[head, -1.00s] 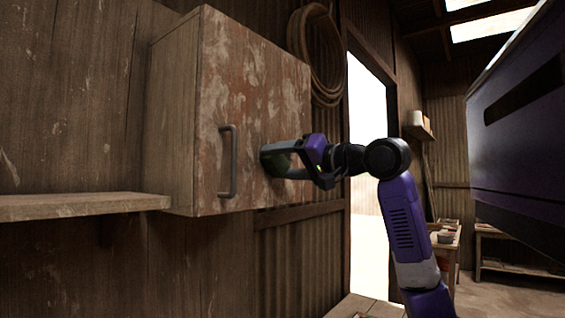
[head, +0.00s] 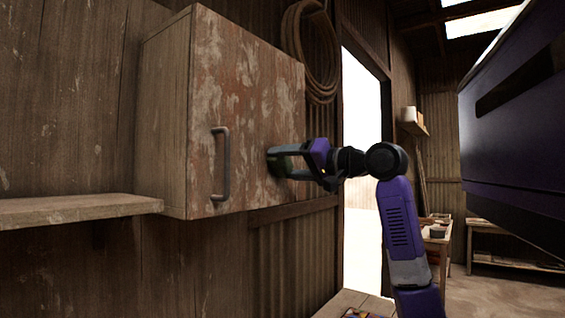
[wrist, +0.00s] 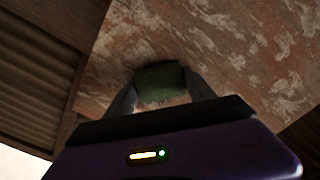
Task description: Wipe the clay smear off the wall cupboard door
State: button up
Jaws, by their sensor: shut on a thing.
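The wall cupboard door (head: 240,95) is reddish-brown wood with a grey bar handle (head: 220,163). Pale blotches are spread over much of it; I cannot tell which of them is the clay smear. My gripper (head: 276,161) is at the door's lower right, to the right of the handle. It is shut on a dark green sponge (wrist: 160,84), which the wrist view shows between the two fingers. The sponge is up against the door face or very near it; the contact itself is hidden. The door (wrist: 215,45) also fills most of the wrist view.
A wooden shelf (head: 75,209) runs left from the cupboard's lower edge. A coiled rope (head: 312,55) hangs on the wall to the right of the cupboard. A bright doorway (head: 362,140) opens further right. A low table top (head: 352,303) shows at the bottom.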

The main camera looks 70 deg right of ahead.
aim_at(263, 160)
jog(key=shift+s+d+p, duration=0.25)
jog(key=shift+d+p, duration=0.3)
jog(key=shift+d, duration=0.65)
jog(key=shift+s+d+p, duration=0.25)
jog(key=shift+d+p, duration=0.35)
jog(key=shift+d, duration=0.6)
jog(key=shift+s+d+p, duration=0.25)
jog(key=shift+d+p, duration=0.3)
jog(key=shift+d, duration=0.65)
jog(key=shift+w, duration=0.1)
jog(key=shift+w+a, duration=0.25)
jog(key=shift+a, duration=0.9)
jog(key=shift+w+a+b, duration=0.25)
jog(key=shift+a+b, duration=0.05)
jog(key=shift+a, duration=1.1)
jog(key=shift+w+a+b, duration=0.2)
jog(key=shift+a+b, duration=0.05)
jog(key=shift+a, duration=1.1)
jog(key=shift+w+a, duration=0.3)
jog(key=shift+a, duration=0.65)
jog(key=shift+w+a, duration=0.3)
jog(key=shift+a, duration=0.65)
jog(key=shift+r+p, duration=0.35)
jog(key=shift+p, duration=0.1)
jog(key=s+d, duration=0.1)
jog(key=d, duration=0.6)
jog(key=s+d, duration=0.1)
jog(key=d, duration=0.3)
jog(key=shift+s+d+f, duration=0.1)
jog(key=shift+s+d, duration=0.25)
